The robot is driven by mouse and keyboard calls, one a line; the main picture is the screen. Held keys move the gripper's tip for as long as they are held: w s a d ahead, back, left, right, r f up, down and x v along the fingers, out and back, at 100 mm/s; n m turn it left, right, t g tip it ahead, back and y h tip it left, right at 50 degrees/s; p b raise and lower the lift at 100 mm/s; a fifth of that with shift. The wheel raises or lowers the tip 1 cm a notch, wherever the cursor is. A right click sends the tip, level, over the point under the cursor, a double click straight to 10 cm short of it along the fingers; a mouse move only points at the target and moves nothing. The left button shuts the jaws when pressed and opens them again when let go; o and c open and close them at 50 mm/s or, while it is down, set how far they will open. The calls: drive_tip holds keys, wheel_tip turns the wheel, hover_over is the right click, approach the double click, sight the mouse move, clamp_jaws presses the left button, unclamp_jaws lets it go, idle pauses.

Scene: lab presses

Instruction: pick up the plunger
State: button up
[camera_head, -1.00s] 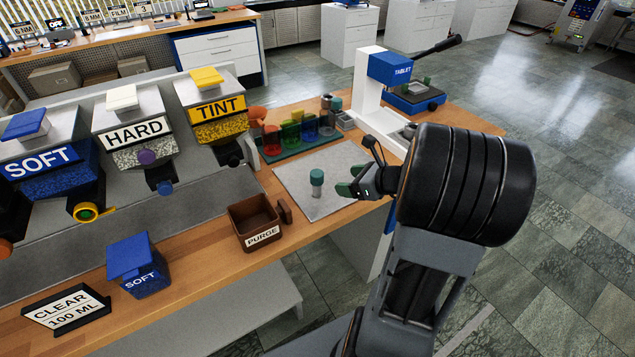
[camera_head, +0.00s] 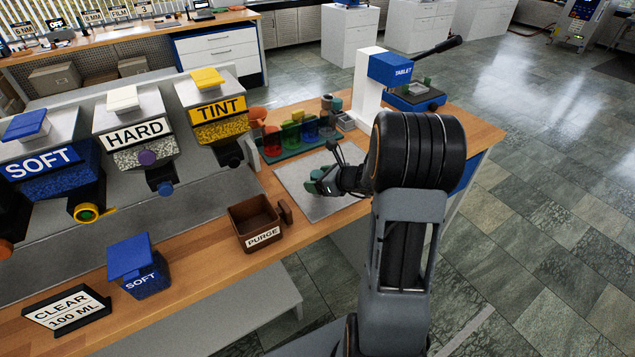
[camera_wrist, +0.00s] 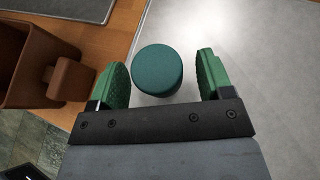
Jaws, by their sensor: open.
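The plunger (camera_wrist: 158,70) shows in the wrist view as a teal, round-topped cylinder standing on a light grey mat (camera_wrist: 240,30). My gripper (camera_wrist: 160,80) is open, with one green finger pad on each side of the plunger. A gap shows between the plunger and each pad, wider on the right. In the head view my gripper (camera_head: 318,182) is low over the grey mat (camera_head: 300,165) and hides most or all of the plunger.
A brown PURGE bin (camera_head: 255,222) stands left of the mat. A green rack (camera_head: 285,150) with coloured cups lies behind it. The TABLET press (camera_head: 390,70) stands at the back right. SOFT, HARD and TINT hoppers (camera_head: 222,108) line the left.

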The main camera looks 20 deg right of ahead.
drive_tip(key=shift+w+a+f, duration=0.15)
drive_tip(key=shift+w+f, duration=0.05)
drive_tip(key=shift+w, duration=0.1)
drive_tip(key=shift+c, duration=0.5)
drive_tip(key=c, duration=1)
drive_tip(key=shift+r, duration=0.1)
drive_tip(key=shift+c, duration=0.2)
